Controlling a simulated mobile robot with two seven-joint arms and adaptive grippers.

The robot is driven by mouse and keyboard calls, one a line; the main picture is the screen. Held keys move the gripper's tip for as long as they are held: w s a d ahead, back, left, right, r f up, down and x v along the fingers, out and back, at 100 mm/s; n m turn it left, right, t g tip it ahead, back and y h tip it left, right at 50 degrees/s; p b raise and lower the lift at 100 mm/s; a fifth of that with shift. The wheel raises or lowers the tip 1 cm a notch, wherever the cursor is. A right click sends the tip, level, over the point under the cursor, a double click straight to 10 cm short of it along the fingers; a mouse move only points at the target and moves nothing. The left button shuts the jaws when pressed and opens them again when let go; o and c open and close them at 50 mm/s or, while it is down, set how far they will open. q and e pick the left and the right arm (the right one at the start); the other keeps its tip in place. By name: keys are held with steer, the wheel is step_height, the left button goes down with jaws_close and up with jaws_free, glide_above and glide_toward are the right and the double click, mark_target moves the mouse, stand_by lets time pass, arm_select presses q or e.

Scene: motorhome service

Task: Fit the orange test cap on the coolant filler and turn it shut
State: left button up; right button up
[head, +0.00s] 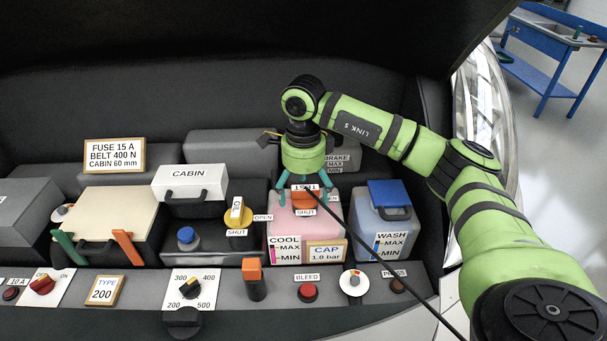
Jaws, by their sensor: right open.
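The orange test cap (305,202) sits on top of the pink coolant tank (284,223), which is marked COOL with MAX and MIN. Labels reading SHUT are by the cap. My right gripper (305,189) points down directly above the cap, its teal fingers open on either side of it. I cannot tell whether the fingers touch the cap. The filler neck is hidden under the cap. My left gripper is not in view.
The blue-lidded wash tank (385,226) stands close on the right. A yellow knob (238,212) and a blue cap (186,236) are to the left. An orange-topped black handle (253,278) rises in front, beside the red BLEED button (307,292). A thin black rod crosses the front right.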

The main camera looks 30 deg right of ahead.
steer(key=shift+f, duration=0.1)
steer(key=c, duration=1.2)
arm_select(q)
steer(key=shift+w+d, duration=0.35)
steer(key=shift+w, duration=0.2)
arm_select(e)
steer(key=c, duration=0.5)
steer(key=m, duration=0.2)
steer(key=shift+m, duration=0.4)
steer(key=m, duration=0.4)
steer(key=shift+c, duration=0.3)
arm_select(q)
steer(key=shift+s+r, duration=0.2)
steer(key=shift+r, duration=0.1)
arm_select(e)
steer(key=shift+m, duration=0.3)
